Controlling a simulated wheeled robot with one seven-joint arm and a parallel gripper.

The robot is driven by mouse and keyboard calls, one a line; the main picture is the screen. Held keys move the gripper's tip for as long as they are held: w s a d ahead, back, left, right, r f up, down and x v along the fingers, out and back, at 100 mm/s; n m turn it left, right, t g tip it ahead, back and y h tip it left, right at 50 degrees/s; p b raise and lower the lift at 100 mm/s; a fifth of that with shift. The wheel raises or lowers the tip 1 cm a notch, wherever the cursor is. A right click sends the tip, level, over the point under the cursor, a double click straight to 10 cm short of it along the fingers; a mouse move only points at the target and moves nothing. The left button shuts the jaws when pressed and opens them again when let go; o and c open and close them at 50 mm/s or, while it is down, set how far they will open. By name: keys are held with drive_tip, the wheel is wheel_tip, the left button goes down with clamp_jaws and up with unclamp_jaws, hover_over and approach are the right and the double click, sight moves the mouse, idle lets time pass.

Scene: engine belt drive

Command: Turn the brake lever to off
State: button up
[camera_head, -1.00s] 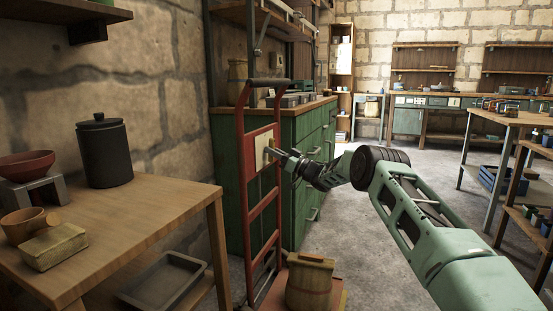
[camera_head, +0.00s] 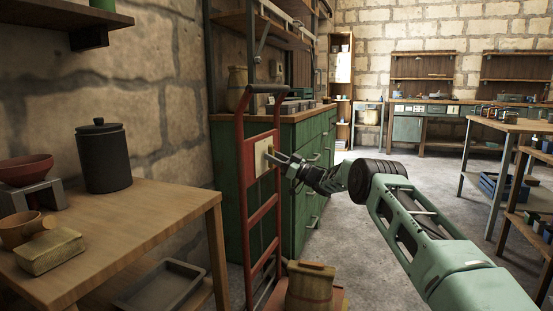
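A pale square plate (camera_head: 262,157) is fixed on the upright frame of a red hand truck (camera_head: 246,185). My gripper (camera_head: 279,158) is at the plate, its fingertips at or just in front of a small part on it. That part is mostly hidden behind the fingers, and I cannot tell whether it is the brake lever or which way it points. The gripper is too small in view to tell whether it is open or shut on something. My arm reaches in from the lower right.
A green cabinet (camera_head: 309,190) stands right behind the hand truck. A wooden barrel-like container (camera_head: 310,288) sits on the truck's base. A wooden table (camera_head: 150,215) with a dark canister (camera_head: 104,158) is at the left. The floor (camera_head: 350,235) between cabinet and right-hand bench is open.

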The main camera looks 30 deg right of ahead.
drive_tip(key=shift+s+f, duration=0.1)
drive_tip(key=p+v, duration=0.4)
drive_tip(key=v, duration=1.3)
drive_tip(key=shift+d, duration=0.15)
